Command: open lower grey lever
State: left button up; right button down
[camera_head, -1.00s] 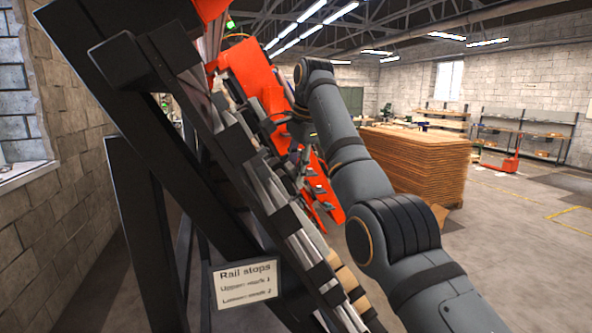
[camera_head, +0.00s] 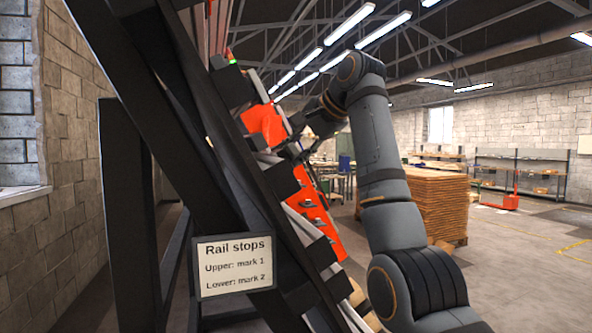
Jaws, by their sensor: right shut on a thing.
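My right arm comes in from the lower right and bends at its top toward the slanted dark rail frame. Its gripper (camera_head: 298,146) is at the rail's right side, beside the orange parts. It is shut on what looks like a grey lever, but the grip is small and dark. I cannot tell which lever it is or how far it is turned. An orange plate (camera_head: 265,122) sits just left of the gripper, and a longer orange piece (camera_head: 318,215) with small grey fittings hangs below it. My left gripper is not in view.
A sign (camera_head: 235,266) reading "Rail stops, Upper: mark 1, Lower: mark 2" is on the frame. Thick dark beams (camera_head: 165,130) fill the left. A stack of brown boards (camera_head: 432,207) stands behind my right arm. Open floor lies at the right.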

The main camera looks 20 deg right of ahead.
jog(key=shift+f+n+t+y+b, duration=0.2)
jog(key=shift+n+t+y+b, duration=0.35)
jog(key=shift+b, duration=0.4)
jog(key=c, duration=1)
grip_release()
jog(key=shift+c, duration=0.2)
jog(key=shift+s+d+r, duration=0.1)
jog(key=v, duration=1.2)
